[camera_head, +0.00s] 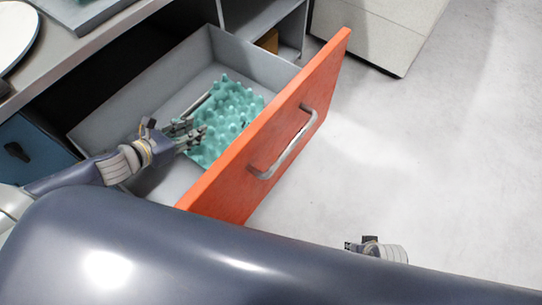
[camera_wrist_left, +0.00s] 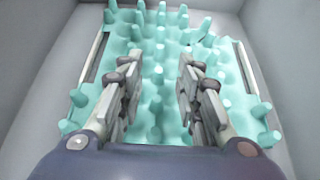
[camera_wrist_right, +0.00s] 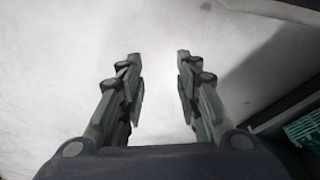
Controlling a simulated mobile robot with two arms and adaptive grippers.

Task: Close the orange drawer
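The orange drawer stands pulled out, with its orange front (camera_head: 285,125) and a grey handle (camera_head: 285,148) facing right in the head view. A teal egg tray (camera_head: 232,108) lies on the grey drawer floor; it also shows in the left wrist view (camera_wrist_left: 158,75). My left gripper (camera_head: 196,135) is inside the drawer, over the near end of the egg tray. Its fingers (camera_wrist_left: 160,70) are apart with nothing clearly held between them. My right gripper (camera_wrist_right: 160,65) is open and empty over the pale floor. In the head view only a part of it shows, at the bottom.
A grey desk top (camera_head: 75,45) is at the upper left, above the drawer. A blue drawer front (camera_head: 30,150) is at the left. A pale cabinet (camera_head: 380,30) stands at the top. The floor (camera_head: 430,150) right of the orange front is clear.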

